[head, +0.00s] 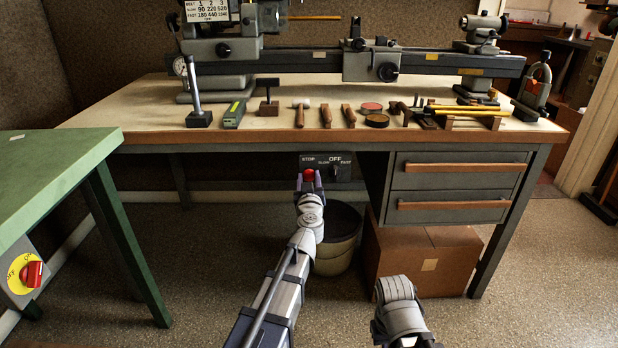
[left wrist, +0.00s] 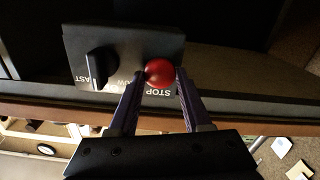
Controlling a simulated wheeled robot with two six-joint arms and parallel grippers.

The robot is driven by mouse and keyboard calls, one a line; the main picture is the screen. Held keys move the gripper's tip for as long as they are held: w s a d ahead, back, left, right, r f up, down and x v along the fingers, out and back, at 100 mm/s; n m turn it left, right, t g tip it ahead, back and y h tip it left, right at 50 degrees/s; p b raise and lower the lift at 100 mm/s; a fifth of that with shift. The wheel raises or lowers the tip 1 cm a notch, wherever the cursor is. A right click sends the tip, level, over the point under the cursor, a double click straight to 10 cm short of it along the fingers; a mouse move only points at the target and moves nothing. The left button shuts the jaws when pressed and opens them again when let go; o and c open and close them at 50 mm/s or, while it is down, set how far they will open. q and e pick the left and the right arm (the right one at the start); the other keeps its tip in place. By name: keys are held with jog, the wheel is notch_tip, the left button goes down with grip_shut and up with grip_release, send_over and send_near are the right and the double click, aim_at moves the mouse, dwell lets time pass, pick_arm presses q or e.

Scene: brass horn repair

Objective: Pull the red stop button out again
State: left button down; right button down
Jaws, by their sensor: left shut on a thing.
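The red stop button (head: 309,174) sits on the left part of a dark control panel (head: 343,160) under the front edge of the bench, below the word STOP. My left gripper (head: 309,182) is at the button, its fingers on either side of it, shut on it. In the left wrist view the red button (left wrist: 160,73) shows between the two fingertips (left wrist: 160,85), and the panel (left wrist: 125,50) appears upside down. How far the button stands out from the panel cannot be told. The right arm shows at the bottom, but its gripper's fingers are not visible.
The black rotary knob (head: 336,167) is just right of the button. The bench edge (head: 250,138) is close above my left gripper. A bin (head: 338,245) and a cardboard box (head: 430,262) stand below. A green table (head: 60,170) with a red switch (head: 32,274) is at left.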

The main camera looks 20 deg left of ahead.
pick_arm(q)
jog(key=shift+s, duration=0.1)
jog(key=shift+c, duration=1.7)
grip_release()
jog(key=shift+s, duration=0.1)
jog(key=v, duration=0.7)
jog(key=shift+s+d, duration=0.2)
jog(key=shift+s, duration=0.1)
